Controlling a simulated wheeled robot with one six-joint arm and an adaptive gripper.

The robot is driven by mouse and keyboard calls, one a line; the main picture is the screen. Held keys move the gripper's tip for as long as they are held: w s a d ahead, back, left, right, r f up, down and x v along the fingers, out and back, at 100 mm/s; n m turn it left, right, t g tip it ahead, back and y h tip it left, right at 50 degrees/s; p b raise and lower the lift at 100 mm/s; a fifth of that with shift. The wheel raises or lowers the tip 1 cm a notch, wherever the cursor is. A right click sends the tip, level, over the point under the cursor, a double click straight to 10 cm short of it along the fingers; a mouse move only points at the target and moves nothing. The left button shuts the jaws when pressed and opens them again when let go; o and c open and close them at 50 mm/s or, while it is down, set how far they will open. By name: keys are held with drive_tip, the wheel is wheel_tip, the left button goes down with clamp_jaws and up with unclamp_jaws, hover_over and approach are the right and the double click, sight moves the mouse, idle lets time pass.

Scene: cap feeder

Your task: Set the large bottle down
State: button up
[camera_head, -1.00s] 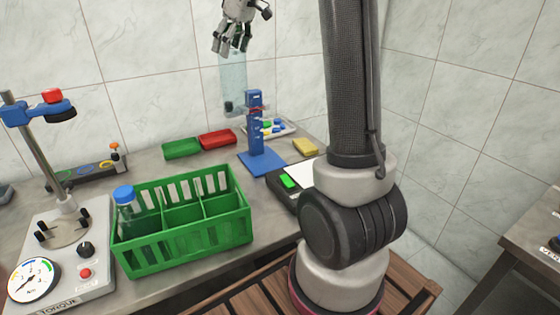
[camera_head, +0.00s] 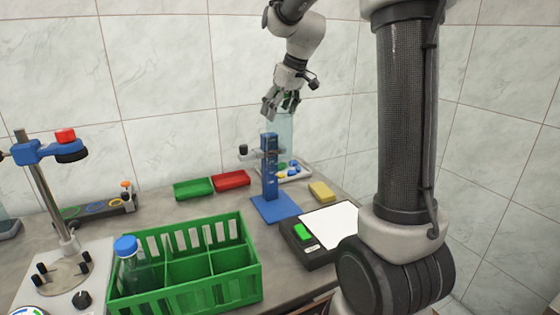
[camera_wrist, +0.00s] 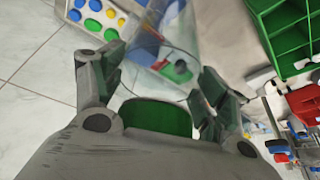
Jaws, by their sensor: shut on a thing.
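My gripper (camera_head: 282,103) is shut on the large bottle (camera_head: 286,128), a clear, faintly blue bottle. The bottle hangs below the fingers, behind and slightly right of the blue stand (camera_head: 269,170). Its lower end overlaps the stand and the cap tray in the picture, so I cannot tell whether it touches anything. In the wrist view the clear bottle (camera_wrist: 178,35) extends away between my two fingers (camera_wrist: 155,95), with coloured things showing through it.
A white tray (camera_head: 303,174) with coloured caps lies behind the stand. Green (camera_head: 193,189) and red (camera_head: 231,181) trays and a yellow block (camera_head: 321,192) are nearby. A green crate (camera_head: 185,290) holds a blue-capped bottle (camera_head: 127,265). A black scale-like device (camera_head: 318,250) stands at right.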

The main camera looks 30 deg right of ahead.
wheel_tip(320, 180, down, 16)
drive_tip(key=shift+f, duration=0.1)
idle(0.4)
drive_tip(key=o, duration=2.1)
drive_tip(key=shift+f, duration=0.15)
